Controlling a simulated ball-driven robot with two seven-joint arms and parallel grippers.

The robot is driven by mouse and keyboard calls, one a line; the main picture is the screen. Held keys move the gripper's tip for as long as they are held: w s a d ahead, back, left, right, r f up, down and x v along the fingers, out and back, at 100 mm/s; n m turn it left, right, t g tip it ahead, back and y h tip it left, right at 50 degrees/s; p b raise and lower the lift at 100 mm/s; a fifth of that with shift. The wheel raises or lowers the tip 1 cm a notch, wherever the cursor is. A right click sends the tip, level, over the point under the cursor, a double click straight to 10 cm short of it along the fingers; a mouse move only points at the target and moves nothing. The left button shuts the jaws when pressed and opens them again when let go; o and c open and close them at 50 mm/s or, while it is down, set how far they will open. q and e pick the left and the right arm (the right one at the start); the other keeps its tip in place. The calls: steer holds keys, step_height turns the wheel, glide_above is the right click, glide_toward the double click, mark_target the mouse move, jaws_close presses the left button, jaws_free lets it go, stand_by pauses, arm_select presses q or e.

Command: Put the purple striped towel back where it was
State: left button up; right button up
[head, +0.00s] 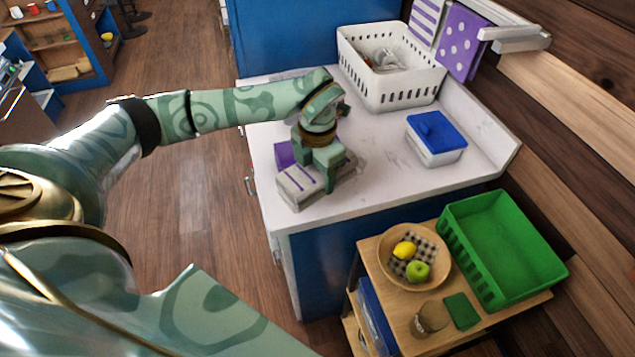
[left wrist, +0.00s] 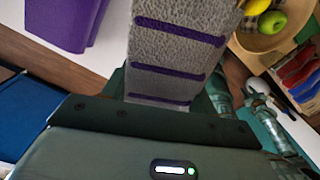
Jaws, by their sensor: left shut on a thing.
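A folded grey-white towel with purple stripes (head: 303,185) is at the left front part of the white counter (head: 385,170). My left gripper (head: 322,178) points down over it and is shut on it. In the left wrist view the striped towel (left wrist: 172,55) stretches away between the fingers, whose tips are hidden. I cannot tell whether the towel touches the counter. Another white towel with purple stripes (head: 425,20) hangs at the wall rail, beside a purple dotted towel (head: 460,42). My right gripper is not in view.
A purple thing (head: 284,154) sits just behind the held towel. A white basket (head: 392,85) and a blue-lidded box (head: 436,138) stand farther back and right. A cart below holds a fruit bowl (head: 385,272) and green crate (head: 502,245). The counter's middle is clear.

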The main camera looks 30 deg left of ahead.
arm_select(q)
steer(key=w+f, duration=0.1)
steer(key=a+f, duration=0.1)
steer(key=w+f, duration=0.1)
steer(key=f, duration=0.1)
steer(key=shift+w+a+f+b, duration=0.1)
steer(key=shift+w+a+b, duration=0.2)
steer(key=shift+a, duration=0.1)
steer(key=shift+w+a+f, duration=0.1)
steer(key=shift+w+f, duration=0.05)
steer(key=shift+f, duration=1.5)
steer(key=shift+f, duration=0.15)
steer(key=o, duration=0.9)
step_height(320, 180, up, 12)
steer(key=shift+r+p, duration=0.15)
steer(key=shift+p, duration=0.4)
